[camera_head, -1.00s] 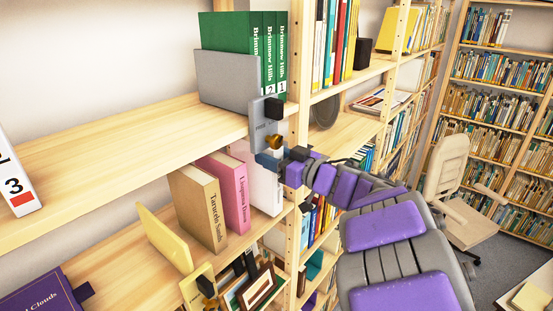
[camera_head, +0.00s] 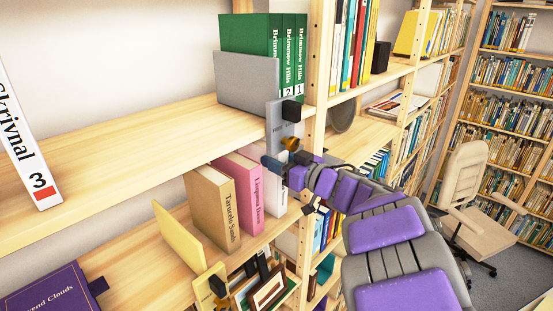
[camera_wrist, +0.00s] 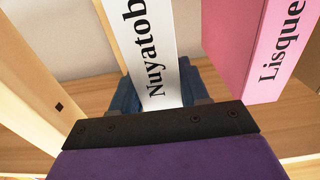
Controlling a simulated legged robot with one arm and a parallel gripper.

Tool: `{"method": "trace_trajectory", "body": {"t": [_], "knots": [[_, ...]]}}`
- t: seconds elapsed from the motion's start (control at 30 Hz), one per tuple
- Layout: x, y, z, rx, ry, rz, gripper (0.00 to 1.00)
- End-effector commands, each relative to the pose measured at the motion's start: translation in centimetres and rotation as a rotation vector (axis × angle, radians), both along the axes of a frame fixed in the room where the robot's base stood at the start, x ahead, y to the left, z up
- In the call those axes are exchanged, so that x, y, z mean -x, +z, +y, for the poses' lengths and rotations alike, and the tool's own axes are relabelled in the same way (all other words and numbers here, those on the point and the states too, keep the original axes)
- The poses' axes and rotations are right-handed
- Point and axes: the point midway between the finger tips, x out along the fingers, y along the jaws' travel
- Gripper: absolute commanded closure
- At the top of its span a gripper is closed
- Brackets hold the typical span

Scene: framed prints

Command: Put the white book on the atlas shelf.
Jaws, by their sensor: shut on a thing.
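A white book with black spine lettering beginning "Nuyatob" (camera_wrist: 152,50) stands between my gripper's fingers in the wrist view. My gripper (camera_head: 272,166) is shut on it. In the head view the white book (camera_head: 276,193) is partly hidden behind my gripper, at the right end of the lower shelf (camera_head: 195,262), beside the pink book (camera_head: 243,190). I cannot tell whether its base touches the board. No shelf in view is readably marked as the atlas shelf.
A tan book (camera_head: 212,208) and a yellow bookend (camera_head: 178,236) stand left of the pink book. The upper shelf (camera_head: 150,140) holds green volumes (camera_head: 262,38), a grey bookend (camera_head: 246,82) and a white "Skrivnal 3" book (camera_head: 25,140), with bare board between. A wooden upright (camera_head: 318,60) stands close right.

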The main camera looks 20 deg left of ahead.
Motion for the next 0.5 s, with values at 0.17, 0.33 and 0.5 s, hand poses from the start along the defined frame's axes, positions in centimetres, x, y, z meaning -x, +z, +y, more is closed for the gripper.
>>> {"method": "trace_trajectory", "body": {"t": [0.17,0.33,0.5], "knots": [[0.02,0.1,0.17,-0.001,0.001,-0.002,0.51],[-0.02,0.01,0.22,0.0,0.0,-0.001,0.35],[-0.07,-0.04,0.2,0.001,0.0,0.0,0.25]]}}
